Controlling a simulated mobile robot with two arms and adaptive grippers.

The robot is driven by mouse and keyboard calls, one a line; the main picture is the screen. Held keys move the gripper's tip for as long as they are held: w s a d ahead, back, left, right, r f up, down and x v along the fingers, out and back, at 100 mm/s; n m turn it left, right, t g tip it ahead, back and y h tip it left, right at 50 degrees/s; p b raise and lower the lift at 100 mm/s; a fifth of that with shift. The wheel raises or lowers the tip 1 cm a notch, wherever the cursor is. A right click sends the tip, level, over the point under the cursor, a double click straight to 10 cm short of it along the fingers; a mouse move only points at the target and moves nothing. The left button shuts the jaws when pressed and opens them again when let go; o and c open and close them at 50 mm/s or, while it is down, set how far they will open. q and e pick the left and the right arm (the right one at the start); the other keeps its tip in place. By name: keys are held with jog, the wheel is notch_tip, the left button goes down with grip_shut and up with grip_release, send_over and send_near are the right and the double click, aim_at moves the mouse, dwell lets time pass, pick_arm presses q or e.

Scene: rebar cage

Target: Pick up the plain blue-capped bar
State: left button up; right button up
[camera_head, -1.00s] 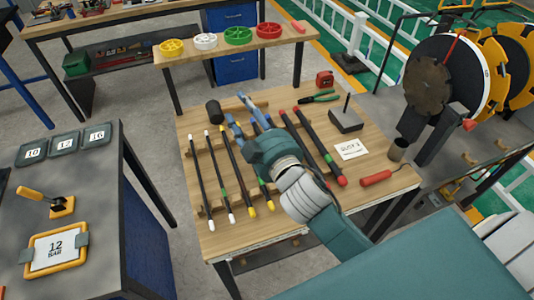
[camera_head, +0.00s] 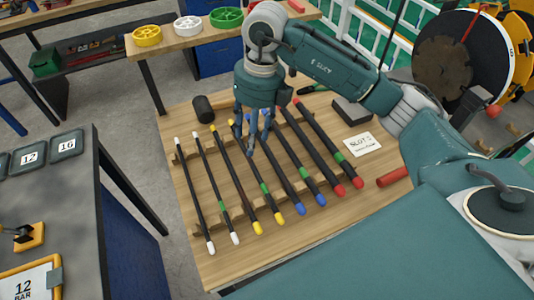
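The plain blue-capped bar (camera_head: 288,180) lies on the wooden table, its blue near end pointing at me and no green band visible on it. To its right lies a blue-capped bar with a green band (camera_head: 308,172). To its left lies a yellow-capped bar with a green band (camera_head: 265,188). My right gripper (camera_head: 257,142) points down over the far half of the bars, and its fingers look spread. It hides the far end of the plain blue-capped bar. I see no bar lifted; whether a finger touches one is unclear. My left gripper is out of view.
White-capped (camera_head: 211,249), yellow-capped and red-capped (camera_head: 340,190) bars lie alongside on wooden supports. A black mallet head (camera_head: 203,109), a slot card (camera_head: 363,144), a dark block (camera_head: 352,113) and a red-handled tool (camera_head: 393,177) are around them. The near table edge is clear.

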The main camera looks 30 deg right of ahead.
jog(key=d+h, duration=0.2)
jog(key=d, duration=0.2)
jog(key=p, duration=0.1)
send_over(269, 156)
jog(key=shift+m, duration=0.3)
notch_tip(269, 156, down, 4)
jog(key=shift+w+a+f, duration=0.1)
jog(key=shift+a, duration=0.05)
jog(key=f, duration=0.1)
jog(key=f+p, duration=0.1)
jog(key=f, duration=0.1)
jog(key=f+p, duration=0.1)
jog(key=shift+s+f, duration=0.3)
jog(key=shift+d+f, duration=0.2)
jog(key=shift+f, duration=0.35)
jog(key=shift+w, duration=0.1)
grip_shut()
jog(key=shift+w+r, duration=0.1)
